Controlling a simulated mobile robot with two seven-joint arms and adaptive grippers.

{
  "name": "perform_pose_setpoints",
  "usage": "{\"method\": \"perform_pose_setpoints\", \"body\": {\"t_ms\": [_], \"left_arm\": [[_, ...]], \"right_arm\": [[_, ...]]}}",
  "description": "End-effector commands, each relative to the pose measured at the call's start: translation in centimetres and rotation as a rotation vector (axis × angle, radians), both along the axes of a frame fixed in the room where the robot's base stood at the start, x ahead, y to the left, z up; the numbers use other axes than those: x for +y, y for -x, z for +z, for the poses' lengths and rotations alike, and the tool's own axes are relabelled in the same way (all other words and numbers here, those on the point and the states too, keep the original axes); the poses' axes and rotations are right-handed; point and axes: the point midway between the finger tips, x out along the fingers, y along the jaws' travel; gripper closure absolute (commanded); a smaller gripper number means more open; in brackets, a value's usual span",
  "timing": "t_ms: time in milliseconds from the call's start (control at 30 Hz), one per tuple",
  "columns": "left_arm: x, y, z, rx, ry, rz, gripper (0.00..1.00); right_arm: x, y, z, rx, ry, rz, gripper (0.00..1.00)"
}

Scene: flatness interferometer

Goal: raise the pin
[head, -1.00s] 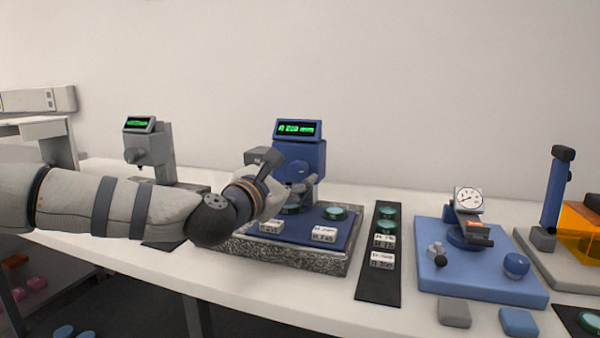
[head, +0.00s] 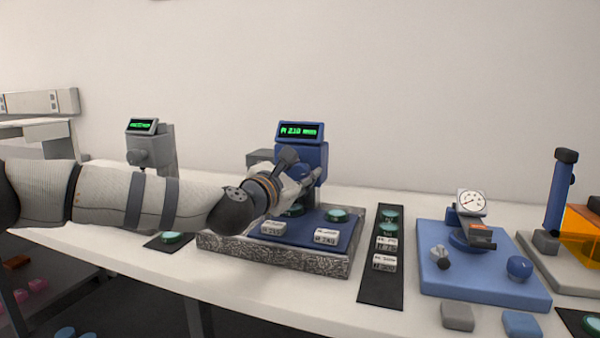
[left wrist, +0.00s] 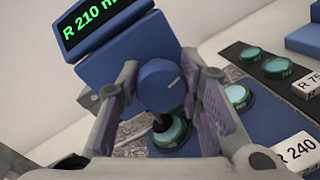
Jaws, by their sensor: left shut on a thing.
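The blue instrument (head: 302,150) with a green-lit display stands on a speckled stone base (head: 275,254). In the left wrist view its display (left wrist: 98,22) reads R 210. My left gripper (head: 303,182) is at its front. In the left wrist view the fingers of my left gripper (left wrist: 162,78) are on both sides of a round blue knob (left wrist: 164,86) and shut on it. A short dark pin tip (left wrist: 162,122) shows below the knob, above a green-rimmed disc (left wrist: 170,138). Whether the tip touches the disc I cannot tell. My right gripper is not in view.
Another disc (head: 337,215) and label blocks (head: 326,237) sit on the blue plate. A black strip (head: 379,288) with discs and labels lies to the right. A blue dial-gauge stand (head: 480,275) is further right. A grey instrument (head: 150,148) stands behind my left arm.

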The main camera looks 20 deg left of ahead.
Motion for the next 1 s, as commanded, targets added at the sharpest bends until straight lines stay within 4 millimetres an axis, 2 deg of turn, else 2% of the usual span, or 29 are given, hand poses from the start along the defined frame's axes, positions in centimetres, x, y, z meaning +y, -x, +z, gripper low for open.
{"method": "perform_pose_setpoints", "body": {"t_ms": [267, 1000], "left_arm": [[-0.1, 0.1, 0.4, -0.009, -0.139, 0.001, 0.95], [-0.2, 0.1, 0.5, -0.036, -0.834, 0.004, 0.95]], "right_arm": [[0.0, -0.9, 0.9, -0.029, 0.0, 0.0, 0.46], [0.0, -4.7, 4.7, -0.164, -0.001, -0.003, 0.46]]}}
